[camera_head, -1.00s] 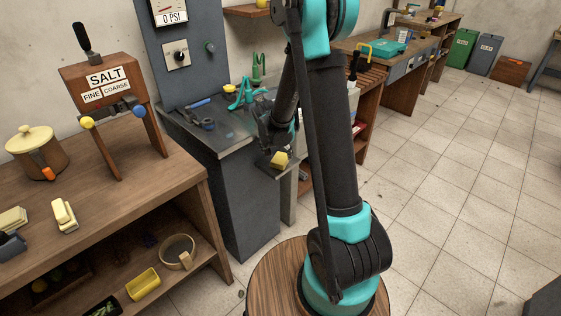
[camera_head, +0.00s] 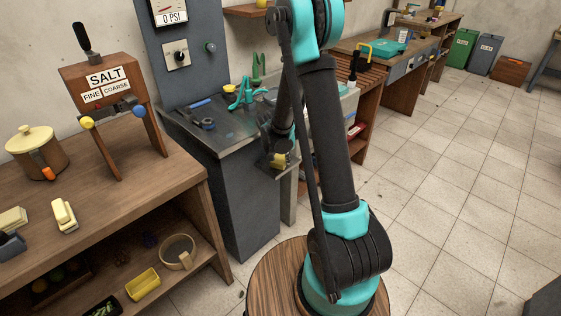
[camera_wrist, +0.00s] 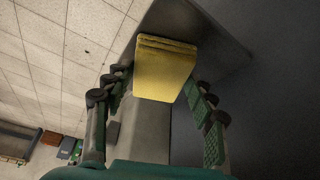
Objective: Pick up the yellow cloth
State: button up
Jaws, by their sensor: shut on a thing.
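The yellow cloth is a folded, thick pad. In the wrist view the cloth (camera_wrist: 165,70) lies between the ends of my gripper's fingers (camera_wrist: 160,88), with its layered far edge showing. In the head view my gripper (camera_head: 272,150) is beside the front right edge of the grey bench, and a small part of the cloth (camera_head: 279,160) shows at its tip. My gripper is shut on the cloth. My arm and fingers hide much of the cloth in the head view.
The grey metal bench (camera_head: 237,145) carries a teal clamp-like tool (camera_head: 243,95) and other tools. A wooden table (camera_head: 110,185) with a salt dispenser (camera_head: 105,85) stands at the left. Tiled floor (camera_head: 450,190) is clear at the right.

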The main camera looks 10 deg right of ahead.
aim_at(279, 159)
jog(key=c, duration=0.4)
jog(key=shift+o, duration=0.2)
jog(key=shift+r, duration=0.1)
notch_tip(279, 159, up, 20)
dwell(0.5)
jog(key=o, duration=0.7)
jog(key=shift+c, duration=0.2)
jog(key=c, duration=0.4)
jog(key=shift+a, duration=0.1)
jog(key=shift+c, duration=0.2)
